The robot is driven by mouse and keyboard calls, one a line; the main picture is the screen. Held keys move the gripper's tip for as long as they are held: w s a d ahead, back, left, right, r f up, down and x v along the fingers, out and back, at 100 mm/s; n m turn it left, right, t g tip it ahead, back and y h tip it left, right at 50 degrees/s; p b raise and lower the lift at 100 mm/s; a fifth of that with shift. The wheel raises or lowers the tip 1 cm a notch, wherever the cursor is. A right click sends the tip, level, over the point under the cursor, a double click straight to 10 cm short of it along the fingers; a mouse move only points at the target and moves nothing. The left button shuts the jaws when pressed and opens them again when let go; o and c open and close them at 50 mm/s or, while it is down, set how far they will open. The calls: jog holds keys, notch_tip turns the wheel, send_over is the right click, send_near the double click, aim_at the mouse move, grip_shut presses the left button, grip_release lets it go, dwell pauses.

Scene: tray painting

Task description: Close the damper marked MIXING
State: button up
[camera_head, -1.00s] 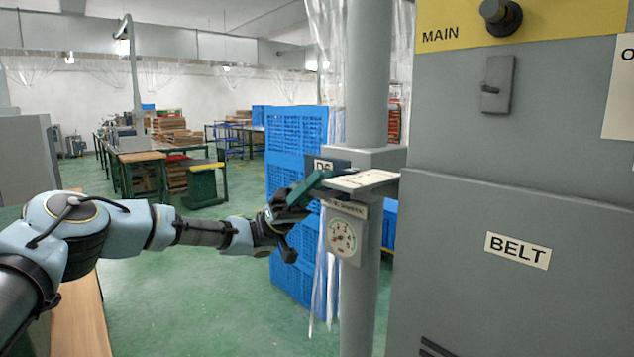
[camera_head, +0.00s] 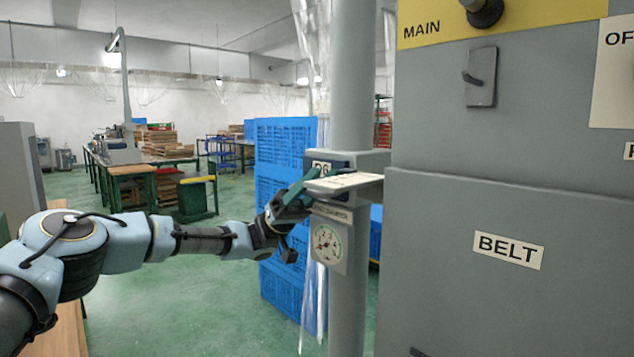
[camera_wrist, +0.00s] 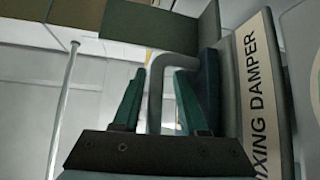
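The label reading "IXING DAMPER" (camera_wrist: 262,95), its first letter cut off, is on a pale plate at the right of the wrist view. A grey bent rod (camera_wrist: 155,105), apparently the damper handle, rises between my gripper's two green fingers (camera_wrist: 160,98) and bends right at the top. The fingers are apart, with a gap to the right of the rod; I cannot tell whether the left finger touches it. In the head view my gripper (camera_head: 297,203) is beside the labelled plate (camera_head: 343,184) on the grey post; the handle is hidden there.
A dial gauge (camera_head: 327,243) hangs under the plate. A grey cabinet marked BELT (camera_head: 508,251) and MAIN (camera_head: 421,29) fills the right side. Blue crates (camera_head: 283,240) stand behind my gripper, with a clear plastic strip near them. Green floor (camera_head: 180,300) is open below my arm.

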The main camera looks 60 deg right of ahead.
jog(key=shift+f, duration=0.1)
jog(key=b+v, duration=0.3)
jog(key=v, duration=0.7)
jog(key=shift+w+f, duration=0.2)
jog(key=shift+w, duration=0.05)
dwell(0.3)
